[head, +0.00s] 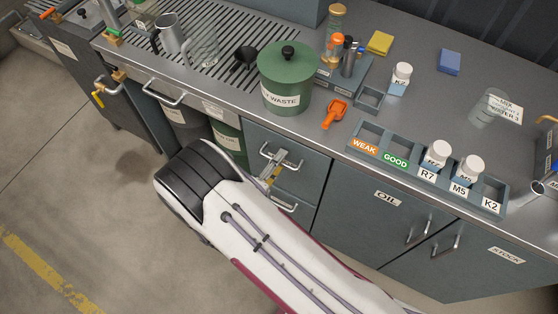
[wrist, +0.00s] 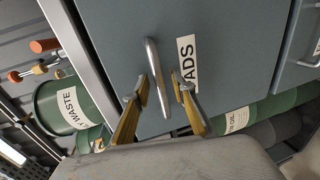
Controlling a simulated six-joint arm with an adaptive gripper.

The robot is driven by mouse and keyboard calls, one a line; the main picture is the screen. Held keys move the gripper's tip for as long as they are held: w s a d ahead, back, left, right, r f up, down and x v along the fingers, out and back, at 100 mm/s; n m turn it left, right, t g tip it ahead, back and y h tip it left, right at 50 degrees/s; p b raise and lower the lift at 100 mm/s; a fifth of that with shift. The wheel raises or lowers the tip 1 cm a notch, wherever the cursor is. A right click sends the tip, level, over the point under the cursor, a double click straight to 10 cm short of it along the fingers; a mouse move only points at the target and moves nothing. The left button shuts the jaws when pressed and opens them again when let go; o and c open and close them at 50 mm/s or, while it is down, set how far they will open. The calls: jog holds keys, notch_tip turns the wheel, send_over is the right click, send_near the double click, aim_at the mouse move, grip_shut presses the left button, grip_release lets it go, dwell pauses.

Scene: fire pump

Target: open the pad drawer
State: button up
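The pad drawer (wrist: 120,50) is a blue-grey front that looks closed; its white label (wrist: 187,65) reads "ADS", the rest hidden. It is the upper drawer front (head: 258,138) in the head view. Its metal bar handle (wrist: 153,70) runs up and down in the wrist view. My gripper (wrist: 160,92) is open, with one yellow-and-grey finger on each side of the lower part of the handle. I see gaps between fingers and bar, and cannot tell how deep they reach. In the head view my gripper (head: 275,168) is at the handle, partly hidden by my arm.
A second drawer handle (head: 284,204) sits below. The oil cupboard (head: 370,220) is to the right, with green bins (head: 230,142) to the left. Above, the counter holds a green waste can (head: 285,85), an orange scoop (head: 334,113) and a labelled rack (head: 400,150).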

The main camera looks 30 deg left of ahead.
jog(key=shift+w, duration=0.1)
grip_shut()
dwell(0.3)
jog(key=f+v, duration=0.2)
jog(key=v, duration=1.1)
jog(key=s+f+v, duration=0.1)
jog(key=f+v, duration=0.2)
jog(key=v, duration=1.1)
jog(key=shift+f, duration=0.35)
grip_release()
jog(key=shift+s, duration=0.15)
